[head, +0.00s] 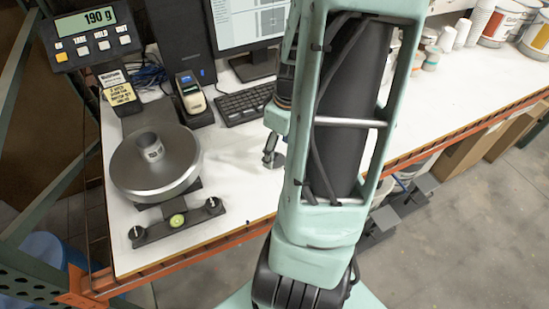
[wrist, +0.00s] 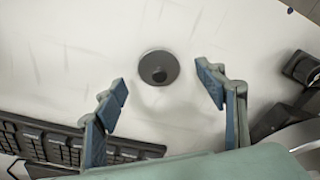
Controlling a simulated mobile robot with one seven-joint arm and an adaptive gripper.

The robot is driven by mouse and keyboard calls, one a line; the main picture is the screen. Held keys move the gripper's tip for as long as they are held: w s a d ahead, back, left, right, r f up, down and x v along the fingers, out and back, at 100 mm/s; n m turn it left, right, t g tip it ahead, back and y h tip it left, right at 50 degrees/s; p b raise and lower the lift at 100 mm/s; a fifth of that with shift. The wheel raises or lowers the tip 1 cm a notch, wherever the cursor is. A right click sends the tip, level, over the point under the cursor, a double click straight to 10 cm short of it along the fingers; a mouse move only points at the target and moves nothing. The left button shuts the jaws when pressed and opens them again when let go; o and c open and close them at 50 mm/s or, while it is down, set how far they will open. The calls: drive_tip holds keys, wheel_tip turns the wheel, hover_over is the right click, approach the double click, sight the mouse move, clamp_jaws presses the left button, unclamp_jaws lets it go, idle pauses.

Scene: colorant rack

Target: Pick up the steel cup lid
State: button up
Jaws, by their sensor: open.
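The steel cup lid (wrist: 158,67) is a small dark grey disc with a round knob in its middle. It lies on the white bench top in the wrist view. My gripper (wrist: 163,80) is open and empty, with one finger to each side of the lid in the picture and touching neither side. In the head view my gripper (head: 270,158) is mostly hidden behind my arm, low over the bench. A grey edge beside the fingertip there may be the lid, but I cannot tell clearly.
A steel cup (head: 150,147) stands on the round scale pan (head: 165,178) at left; the display (head: 92,33) reads 190 g. A keyboard (head: 243,104) lies behind my gripper, and also shows in the wrist view (wrist: 62,146). Pails and cups stand at the back right.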

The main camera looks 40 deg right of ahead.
sight(276, 155)
drive_tip(key=shift+w+f, duration=0.25)
drive_tip(key=shift+f, duration=0.6)
drive_tip(key=shift+w+f, duration=0.2)
drive_tip(key=shift+f, duration=0.65)
drive_tip(key=shift+c, duration=0.2)
drive_tip(key=c, duration=1.2)
drive_tip(key=shift+c, duration=0.2)
drive_tip(key=shift+r, duration=0.1)
